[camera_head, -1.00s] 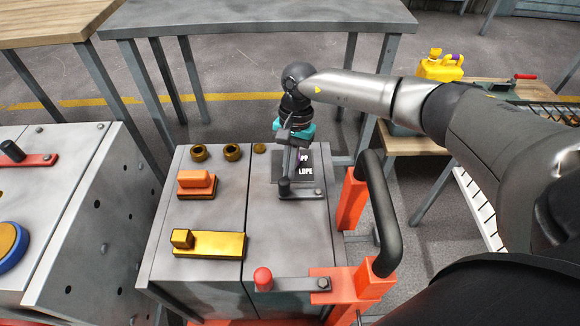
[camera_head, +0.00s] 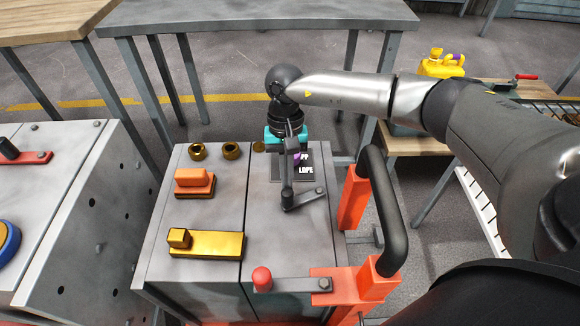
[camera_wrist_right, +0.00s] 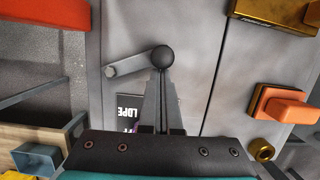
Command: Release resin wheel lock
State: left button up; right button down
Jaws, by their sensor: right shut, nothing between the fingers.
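A grey lever (camera_head: 304,200) with a dark round knob lies on the machine top beside a black label reading PP and LDPE (camera_head: 305,168). Its pivot is on the right and its knob end points left and slightly toward me. In the right wrist view the lever (camera_wrist_right: 135,65) has its knob just beyond my fingertips. My right gripper (camera_head: 287,186) points down over the label's left side, shut and empty, its tips at or against the knob; contact is unclear. A second lever with a red knob (camera_head: 262,279) lies near the front edge. Which lever is the wheel lock is not marked. My left gripper is out of view.
An orange block handle (camera_head: 194,182), a yellow bar handle (camera_head: 207,243) and brass rings (camera_head: 231,150) sit on the left. A black grab handle (camera_head: 384,207) on orange mounts stands at right. A yellow jerry can (camera_head: 442,63) is behind.

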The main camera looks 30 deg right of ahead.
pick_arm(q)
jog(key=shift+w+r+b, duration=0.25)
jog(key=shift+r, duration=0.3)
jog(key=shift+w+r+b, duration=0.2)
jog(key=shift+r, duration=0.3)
pick_arm(e)
jog(key=shift+s+a+n+h, duration=0.15)
jog(key=shift+s+n+h, duration=0.1)
jog(key=shift+s+n, duration=0.55)
jog(key=shift+s+a+n+h, duration=0.15)
jog(key=shift+s+n+h, duration=0.2)
jog(key=shift+n, duration=0.75)
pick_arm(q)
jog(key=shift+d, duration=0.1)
pick_arm(e)
jog(key=shift+s, duration=0.1)
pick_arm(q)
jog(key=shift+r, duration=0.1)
pick_arm(e)
jog(key=shift+r, duration=0.1)
